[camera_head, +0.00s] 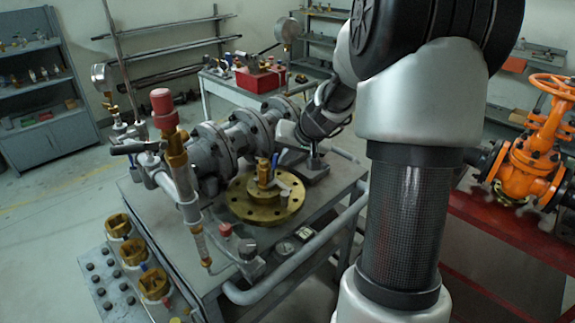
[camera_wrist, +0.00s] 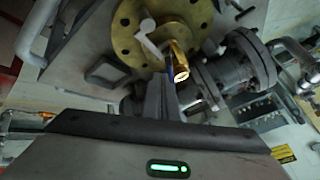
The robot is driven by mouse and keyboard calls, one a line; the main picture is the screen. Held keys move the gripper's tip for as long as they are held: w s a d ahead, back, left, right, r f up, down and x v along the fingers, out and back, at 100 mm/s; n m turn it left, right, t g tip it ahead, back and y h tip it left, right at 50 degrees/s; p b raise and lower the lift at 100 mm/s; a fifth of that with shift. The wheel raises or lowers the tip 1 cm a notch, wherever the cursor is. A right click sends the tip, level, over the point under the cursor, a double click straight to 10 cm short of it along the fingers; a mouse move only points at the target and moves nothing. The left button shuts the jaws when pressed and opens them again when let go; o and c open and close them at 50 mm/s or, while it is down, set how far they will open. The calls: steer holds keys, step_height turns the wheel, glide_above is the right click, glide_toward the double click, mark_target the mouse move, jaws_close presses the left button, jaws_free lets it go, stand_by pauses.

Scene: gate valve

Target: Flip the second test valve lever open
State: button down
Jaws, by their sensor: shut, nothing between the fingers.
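A brass test valve (camera_head: 263,173) stands upright on a round brass flange (camera_head: 250,207) on the cart top. A small blue lever (camera_head: 275,160) shows at its right side. The wrist view shows the brass valve (camera_wrist: 180,66) just beyond the fingertips, on the flange (camera_wrist: 126,44). A thin blue edge shows beside the fingers there. My gripper (camera_wrist: 168,82) is shut and empty, its fingertips close beside the valve; I cannot tell whether they touch the lever. In the head view my gripper (camera_head: 281,146) reaches in from the upper right. A black lever (camera_head: 128,147) sits on the pipework at left.
Grey flanged pipework (camera_head: 208,150) runs behind the brass flange. A red-capped brass fitting (camera_head: 163,108) rises at left. A tube rail (camera_head: 290,268) edges the cart. An orange gate valve (camera_head: 535,150) stands on a red bench at right. A red toolbox (camera_head: 261,80) is behind.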

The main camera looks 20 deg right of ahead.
steer(key=shift+s+a+r+n+t+h+b, duration=0.1)
steer(key=shift+s+a+n+t+h+b, duration=0.1)
steer(key=shift+a+h+b, duration=0.3)
steer(key=shift+s+a+n+t+h+b, duration=0.1)
steer(key=shift+a+n+t+h+b, duration=0.1)
steer(key=shift+a+h+b, duration=0.3)
steer(key=shift+d, duration=0.3)
